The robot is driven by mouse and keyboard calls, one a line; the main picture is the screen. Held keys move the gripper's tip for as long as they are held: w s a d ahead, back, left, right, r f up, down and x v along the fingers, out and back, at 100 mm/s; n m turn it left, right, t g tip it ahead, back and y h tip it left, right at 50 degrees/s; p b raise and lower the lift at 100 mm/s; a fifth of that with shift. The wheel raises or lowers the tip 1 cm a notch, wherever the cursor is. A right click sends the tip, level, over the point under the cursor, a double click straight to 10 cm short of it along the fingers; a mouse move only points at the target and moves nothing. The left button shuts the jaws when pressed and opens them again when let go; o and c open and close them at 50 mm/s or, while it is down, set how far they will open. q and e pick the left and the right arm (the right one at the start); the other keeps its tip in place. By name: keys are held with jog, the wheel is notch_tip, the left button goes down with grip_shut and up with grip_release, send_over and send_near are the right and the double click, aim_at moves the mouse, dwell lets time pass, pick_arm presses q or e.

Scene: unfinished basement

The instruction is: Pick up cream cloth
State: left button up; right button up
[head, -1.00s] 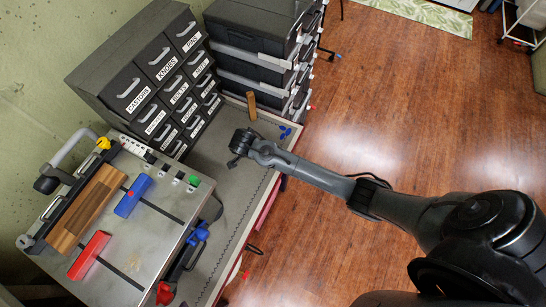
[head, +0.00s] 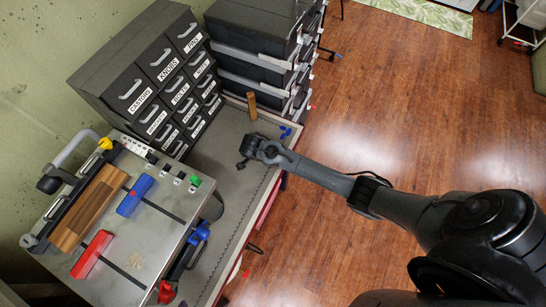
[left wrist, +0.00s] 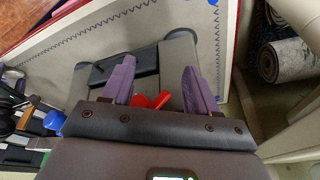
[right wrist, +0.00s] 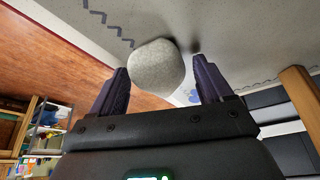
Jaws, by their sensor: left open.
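A pale, speckled, rounded lump (right wrist: 157,68) lies on the grey worktop in the right wrist view. It may be the cream cloth bunched up, but I cannot tell for sure. My right gripper (right wrist: 160,68) is open, with the lump ahead and between its two spread fingers. In the head view my right gripper (head: 243,163) hangs over the worktop (head: 225,195), and the lump does not show there. My left gripper (left wrist: 156,75) is open and empty in the left wrist view. It is out of the head view.
Dark labelled drawers (head: 155,80) and stacked black cases (head: 255,45) stand behind. A wooden block (head: 252,106) is upright near small blue pieces (head: 286,132). A metal-topped machine (head: 125,235) fills the lower left. Rolled rugs (left wrist: 290,62) lie beyond the left gripper.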

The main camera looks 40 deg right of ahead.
jog(key=c, duration=0.9)
jog(key=shift+r, duration=0.15)
jog(key=shift+r, duration=0.55)
notch_tip(320, 180, up, 2)
jog(key=shift+r, duration=0.25)
jog(key=s+d+r, duration=0.7)
jog(key=s, duration=0.2)
jog(key=shift+s+b, duration=0.2)
jog(key=shift+b, duration=0.15)
